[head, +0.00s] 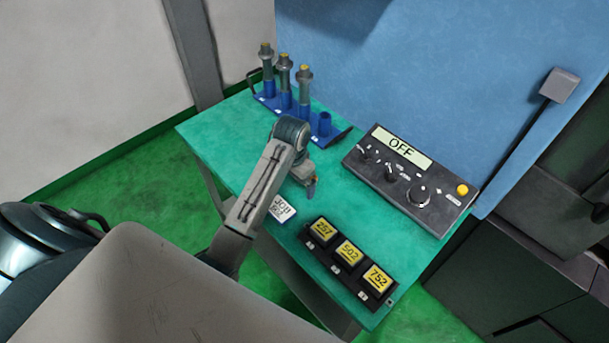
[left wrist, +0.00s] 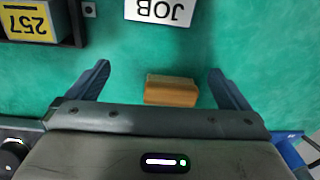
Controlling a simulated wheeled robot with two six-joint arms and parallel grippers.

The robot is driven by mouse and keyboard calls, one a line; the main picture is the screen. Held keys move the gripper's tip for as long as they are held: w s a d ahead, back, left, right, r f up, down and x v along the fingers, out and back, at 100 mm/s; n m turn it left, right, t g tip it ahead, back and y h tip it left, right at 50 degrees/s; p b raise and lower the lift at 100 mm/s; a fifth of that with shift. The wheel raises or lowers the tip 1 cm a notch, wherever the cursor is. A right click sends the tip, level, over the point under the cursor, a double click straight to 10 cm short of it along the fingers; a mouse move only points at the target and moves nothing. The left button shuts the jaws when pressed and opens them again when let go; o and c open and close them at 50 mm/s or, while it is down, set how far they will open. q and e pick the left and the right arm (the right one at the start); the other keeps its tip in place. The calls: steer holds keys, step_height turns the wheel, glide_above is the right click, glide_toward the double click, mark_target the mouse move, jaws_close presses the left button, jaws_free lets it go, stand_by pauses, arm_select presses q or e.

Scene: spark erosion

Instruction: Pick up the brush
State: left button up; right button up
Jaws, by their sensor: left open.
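A tan wooden piece (left wrist: 172,90), which looks like the brush, lies over the green tabletop in the left wrist view. Only its block-shaped part shows; the rest is hidden behind my gripper body. My left gripper (left wrist: 159,70) is open, with one dark finger on each side of the wooden piece and a gap on both sides. In the head view my left gripper (head: 311,188) is over the middle of the table, and the brush cannot be made out there. My right gripper is in neither view.
A JOB card (head: 281,209) lies beside the black tray (head: 337,270) with yellow numbered blocks. A control box (head: 407,178) reading OFF stands at the right. A blue rack (head: 335,135) with upright tools is at the back. Green table (head: 225,135) is bare at the left.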

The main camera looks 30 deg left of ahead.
arm_select(q)
steer(key=shift+m+g, duration=0.3)
steer(key=shift+g, duration=0.1)
steer(key=w+r, duration=0.1)
steer(key=w, duration=0.1)
steer(key=w+r, duration=0.1)
steer(key=w, duration=0.1)
steer(key=w+r, duration=0.2)
steer(key=w, duration=0.1)
steer(key=shift+w+a+r, duration=0.1)
steer(key=shift+a, duration=0.1)
steer(key=shift+f, duration=0.25)
step_height(320, 180, down, 4)
steer(key=shift+f+p, duration=0.25)
steer(key=shift+p, duration=0.65)
steer(key=shift+f+p, duration=0.5)
steer(key=shift+p, duration=0.05)
step_height(320, 180, down, 4)
steer(key=shift+a+r+p, duration=0.1)
steer(key=shift+r+p, duration=0.15)
steer(key=shift+p, duration=0.55)
steer(key=shift+w+f, duration=0.1)
steer(key=shift+f, duration=0.35)
steer(key=c, duration=1)
